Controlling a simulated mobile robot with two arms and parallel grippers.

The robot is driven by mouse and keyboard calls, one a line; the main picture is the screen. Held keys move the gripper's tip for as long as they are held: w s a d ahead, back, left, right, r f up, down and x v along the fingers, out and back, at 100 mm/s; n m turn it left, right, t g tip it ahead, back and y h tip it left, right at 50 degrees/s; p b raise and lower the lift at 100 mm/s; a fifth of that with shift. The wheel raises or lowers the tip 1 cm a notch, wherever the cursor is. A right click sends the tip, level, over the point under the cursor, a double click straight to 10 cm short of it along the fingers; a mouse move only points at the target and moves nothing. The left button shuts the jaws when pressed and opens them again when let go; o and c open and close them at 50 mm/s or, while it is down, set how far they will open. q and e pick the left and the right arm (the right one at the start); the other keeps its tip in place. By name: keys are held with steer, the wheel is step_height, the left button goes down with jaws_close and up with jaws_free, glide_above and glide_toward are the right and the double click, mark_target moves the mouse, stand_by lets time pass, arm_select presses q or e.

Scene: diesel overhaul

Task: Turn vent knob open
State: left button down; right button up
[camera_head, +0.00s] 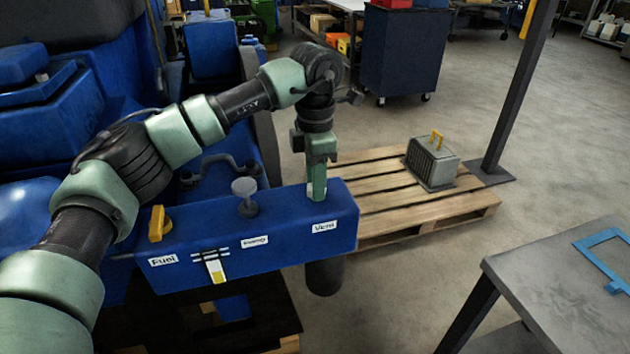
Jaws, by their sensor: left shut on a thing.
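A blue box-shaped panel (285,251) carries labels reading Fuel, one too small to read surely, and Vent (324,227). My left gripper (317,192) points straight down at the panel's top, just above the Vent label. It is shut on the vent knob, which the fingers hide almost wholly, so its angle cannot be told. A yellow fuel knob (158,223) stands upright at the panel's left end. A grey round-topped plunger (245,190) stands in the middle. My right gripper is not in view.
A blue engine (45,120) fills the left side. A wooden pallet (390,195) bearing a grey box with a yellow handle (433,165) lies behind the panel. A grey table (560,300) with a blue frame (610,262) stands at right. A dark post (515,90) rises behind.

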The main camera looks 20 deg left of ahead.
arm_select(q)
steer(key=shift+r, duration=0.15)
stand_by(0.3)
steer(key=c, duration=1)
jaws_free()
steer(key=shift+d, duration=0.1)
step_height(320, 180, up, 8)
steer(key=shift+f+b, duration=0.15)
steer(key=shift+b, duration=0.25)
